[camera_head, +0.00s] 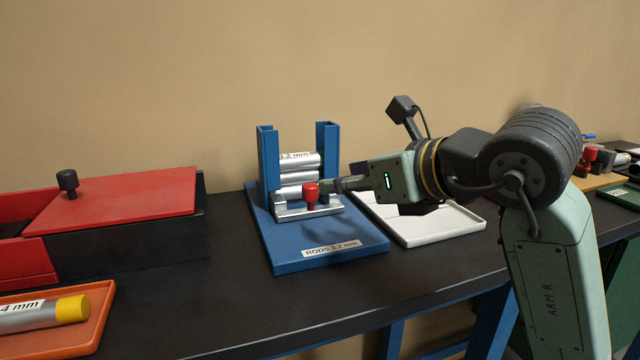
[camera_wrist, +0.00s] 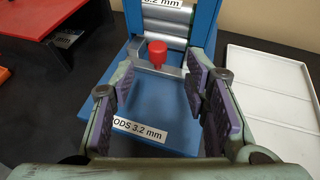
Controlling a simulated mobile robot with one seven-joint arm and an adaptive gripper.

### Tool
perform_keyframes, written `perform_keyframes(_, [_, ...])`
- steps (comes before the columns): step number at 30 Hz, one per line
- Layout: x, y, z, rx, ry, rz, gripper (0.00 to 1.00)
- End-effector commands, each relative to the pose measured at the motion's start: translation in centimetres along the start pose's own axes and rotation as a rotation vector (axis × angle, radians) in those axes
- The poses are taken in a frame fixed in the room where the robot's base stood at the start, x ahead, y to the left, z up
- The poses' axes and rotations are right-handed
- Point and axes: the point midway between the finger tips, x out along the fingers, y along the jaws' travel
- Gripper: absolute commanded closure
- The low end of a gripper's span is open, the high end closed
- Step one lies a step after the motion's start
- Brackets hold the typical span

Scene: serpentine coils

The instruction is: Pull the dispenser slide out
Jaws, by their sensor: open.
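The blue rod dispenser (camera_head: 283,250) stands on the black table, with two uprights and a base labelled "RODS 3.2 mm". Several silver rods (camera_head: 298,177) are stacked between the uprights. A metal slide (camera_head: 322,209) with a red knob (camera_head: 311,190) sits at the foot of the stack. In the wrist view the red knob (camera_wrist: 157,52) stands upright ahead of and between my open jaws, apart from both. My gripper (camera_wrist: 157,90) is open and empty, with purple pads. In the head view my gripper (camera_head: 328,186) is at the knob's right, and its fingertips are partly hard to make out.
A white tray (camera_head: 462,232) lies right of the dispenser. A black box with a red lid (camera_head: 130,205) and an orange tray (camera_head: 100,325) holding a yellow-ended rod are at left. The table front is clear. More items stand at far right, behind my arm.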

Motion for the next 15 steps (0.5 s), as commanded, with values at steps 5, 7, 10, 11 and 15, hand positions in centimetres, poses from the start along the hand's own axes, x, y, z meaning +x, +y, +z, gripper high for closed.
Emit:
perform_keyframes(5, [2.4,0.1,0.1,0.001,0.002,0.006,0.58])
perform_keyframes(7, [3.8,0.1,0.1,0.001,0.002,0.007,0.58])
perform_keyframes(10, [5.8,0.2,0.1,0.0,0.001,0.008,0.58])
perform_keyframes(11, [6.3,0.2,0.1,0.001,0.001,0.008,0.58])
perform_keyframes(15, [8.6,0.2,0.1,0.001,0.001,0.007,0.58])
